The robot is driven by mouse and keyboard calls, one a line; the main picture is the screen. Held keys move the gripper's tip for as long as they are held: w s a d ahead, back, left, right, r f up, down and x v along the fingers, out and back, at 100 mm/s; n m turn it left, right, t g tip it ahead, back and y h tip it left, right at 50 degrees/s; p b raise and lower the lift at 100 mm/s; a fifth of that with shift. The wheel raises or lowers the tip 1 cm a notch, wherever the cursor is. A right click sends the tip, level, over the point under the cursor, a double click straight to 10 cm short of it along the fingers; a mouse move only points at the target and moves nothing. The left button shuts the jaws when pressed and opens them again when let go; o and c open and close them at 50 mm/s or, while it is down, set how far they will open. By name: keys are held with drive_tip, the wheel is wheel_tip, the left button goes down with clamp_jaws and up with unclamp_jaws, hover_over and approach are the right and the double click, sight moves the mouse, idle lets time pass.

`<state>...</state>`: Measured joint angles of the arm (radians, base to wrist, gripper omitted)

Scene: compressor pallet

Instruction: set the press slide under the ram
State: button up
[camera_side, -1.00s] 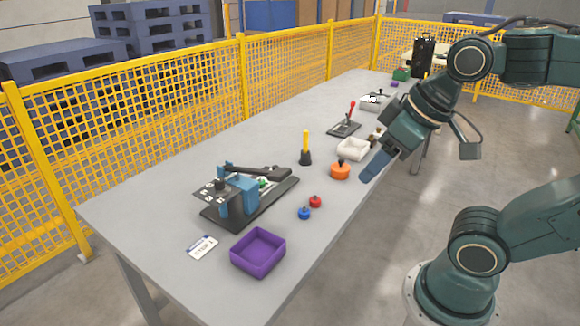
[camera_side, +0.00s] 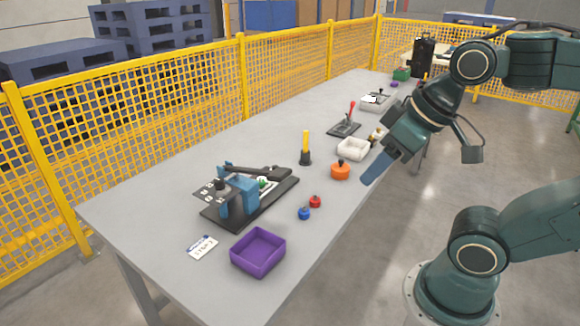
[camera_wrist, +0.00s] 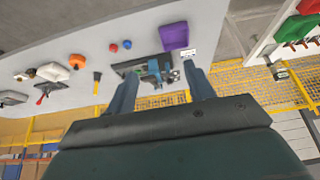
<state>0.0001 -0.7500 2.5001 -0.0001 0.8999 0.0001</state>
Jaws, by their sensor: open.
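The press (camera_side: 243,195) stands on the near left part of the table. It has a dark base, a blue frame and a dark lever arm, and a small green and white part shows on its base. I cannot tell which part is the slide. In the wrist view the press (camera_wrist: 152,72) shows upside down beyond my fingers. My gripper (camera_side: 374,170) is at the table's right edge, above and to the right of the orange knobbed disc (camera_side: 340,171). Its two blue fingers are apart in the wrist view (camera_wrist: 163,88), with nothing gripped between them.
A purple bin (camera_side: 258,253), a white card (camera_side: 202,247), blue (camera_side: 304,213) and red (camera_side: 315,201) knobs lie near the press. A yellow-handled tool (camera_side: 306,148), white tray (camera_side: 353,149) and red-lever device (camera_side: 345,122) stand farther back. A yellow fence (camera_side: 150,122) runs behind the table.

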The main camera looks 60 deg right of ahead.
idle(0.4)
drive_tip(key=shift+c, duration=1.2)
drive_tip(key=w+d+r+n+y, duration=0.1)
drive_tip(key=w+r, duration=0.2)
drive_tip(key=w, duration=0.4)
drive_tip(key=w+r+n, duration=0.1)
drive_tip(key=w+r, duration=0.3)
drive_tip(key=w, duration=0.4)
drive_tip(key=w+d+f+n+g, duration=0.1)
drive_tip(key=w+d, duration=0.3)
drive_tip(key=w, duration=0.2)
drive_tip(key=w+d+f+n, duration=0.1)
drive_tip(key=w+d, duration=0.3)
drive_tip(key=w, duration=0.3)
drive_tip(key=w+d+f+n+g+y, duration=0.1)
drive_tip(key=w+d+f+n+y, duration=0.15)
drive_tip(key=w+d+f, duration=0.65)
drive_tip(key=d+f+n, duration=0.2)
drive_tip(key=d+f, duration=0.8)
drive_tip(key=d, duration=0.2)
drive_tip(key=shift+w+d+f, duration=0.35)
drive_tip(key=shift+w+f, duration=0.05)
drive_tip(key=shift+w, duration=0.05)
